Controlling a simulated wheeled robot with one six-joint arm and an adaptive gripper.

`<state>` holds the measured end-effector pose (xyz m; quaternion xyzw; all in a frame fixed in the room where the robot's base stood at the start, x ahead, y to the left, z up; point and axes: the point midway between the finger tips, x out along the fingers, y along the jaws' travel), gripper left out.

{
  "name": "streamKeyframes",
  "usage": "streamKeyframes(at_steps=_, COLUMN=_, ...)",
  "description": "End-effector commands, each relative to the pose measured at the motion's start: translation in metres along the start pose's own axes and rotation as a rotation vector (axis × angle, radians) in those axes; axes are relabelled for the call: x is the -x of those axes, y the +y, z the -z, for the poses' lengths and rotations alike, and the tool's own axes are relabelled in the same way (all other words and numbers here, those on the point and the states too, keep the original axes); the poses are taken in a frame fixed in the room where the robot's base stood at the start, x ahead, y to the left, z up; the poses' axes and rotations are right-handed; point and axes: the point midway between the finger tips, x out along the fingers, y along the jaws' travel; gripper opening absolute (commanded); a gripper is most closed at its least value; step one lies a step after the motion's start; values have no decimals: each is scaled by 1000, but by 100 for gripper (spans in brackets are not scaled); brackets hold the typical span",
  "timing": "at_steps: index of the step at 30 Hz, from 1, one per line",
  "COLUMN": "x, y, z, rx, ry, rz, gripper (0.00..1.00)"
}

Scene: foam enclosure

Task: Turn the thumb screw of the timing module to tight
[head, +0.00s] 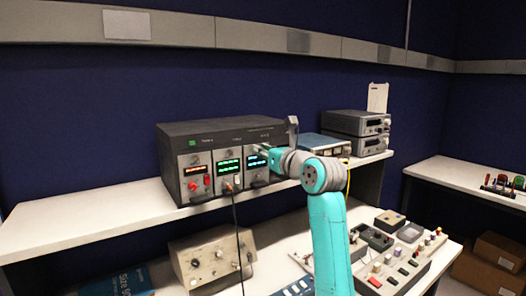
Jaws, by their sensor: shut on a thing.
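A dark rack instrument (222,133) stands on the upper shelf with three modules side by side, one with an orange display and two with green-blue displays. Their labels are too small to read, so I cannot tell by name which is the timing module. My gripper (266,152) reaches from the right to the upper front of the right-hand module (257,178). It is shut on a small part there, apparently that module's thumb screw. The screw is hidden by the fingers, and its turn cannot be seen.
A black cable hangs from the middle module (229,167). A blue-topped box (322,144) and two stacked grey units (357,134) stand right of the rack. A beige instrument (212,258) and control panels (407,262) lie on the lower bench. The upper shelf's left end is clear.

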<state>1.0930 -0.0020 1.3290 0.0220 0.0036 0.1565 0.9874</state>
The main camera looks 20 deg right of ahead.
Motion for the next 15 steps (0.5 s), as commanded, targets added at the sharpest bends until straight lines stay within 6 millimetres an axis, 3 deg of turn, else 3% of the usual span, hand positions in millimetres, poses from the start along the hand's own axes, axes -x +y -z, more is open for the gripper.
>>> streamKeyframes(at_steps=11, x=0, y=0, z=1, rx=-4, ry=2, rz=0, gripper=0)
streamKeyframes(at_steps=12, x=0, y=0, z=1, rx=-4, ry=1, rz=0, gripper=24)
streamKeyframes(at_steps=15, x=0, y=0, z=1, rx=-4, ry=1, rz=0, gripper=44)
